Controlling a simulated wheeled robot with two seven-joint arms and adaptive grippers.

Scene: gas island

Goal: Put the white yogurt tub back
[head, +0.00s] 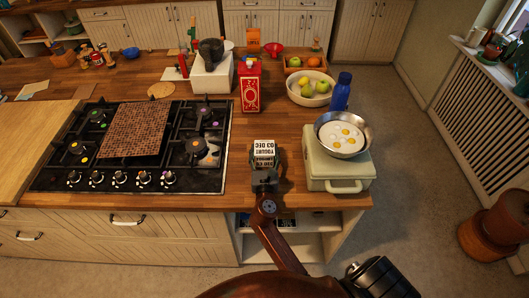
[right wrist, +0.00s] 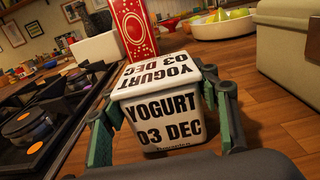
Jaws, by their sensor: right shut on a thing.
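The white yogurt tub (head: 264,150) is over the wooden counter, right of the hob and in front of a red carton. It also shows in the right wrist view (right wrist: 165,121), with black "YOGURT 03 DEC" lettering on its lid and front. My right gripper (head: 264,168) is shut on the tub, with one green finger along each side. The tub looks upright. I cannot tell whether its base touches the counter. My left gripper is not in view.
The black hob (head: 60,180) is left of the tub. A cream box (head: 338,170) bearing a pan (head: 361,150) of eggs is at right. Behind stand the red carton (head: 249,88), fruit bowl (head: 308,98) and blue bottle (head: 340,93). Counter around the tub is clear.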

